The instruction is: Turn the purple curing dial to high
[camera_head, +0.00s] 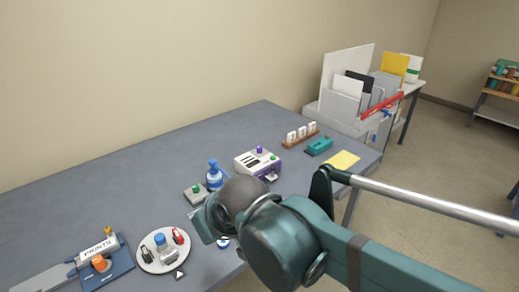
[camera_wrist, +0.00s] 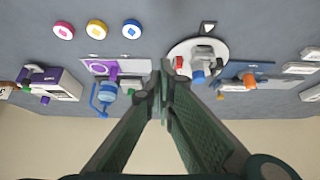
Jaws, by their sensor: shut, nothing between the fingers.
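In the wrist view a light panel (camera_wrist: 130,67) bears a purple ring mark with a purple upright piece (camera_wrist: 113,70) beside it; I cannot read any setting. A white and purple machine (camera_head: 248,164) carries a purple knob (camera_head: 260,150) on top; the machine also shows in the wrist view (camera_wrist: 62,85). I cannot tell which purple part is the curing dial. My gripper (camera_wrist: 163,78) is shut and empty, its tips above the table between the light panel and a round white tray (camera_wrist: 178,50). In the head view my arm hides the tips and most of the panel.
A blue bottle-shaped object (camera_head: 214,174) and a green-button box (camera_head: 195,193) stand close by the panel. Pink (camera_wrist: 63,30), yellow (camera_wrist: 97,29) and blue (camera_wrist: 131,29) discs lie near it. The back left of the table (camera_head: 110,180) is clear.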

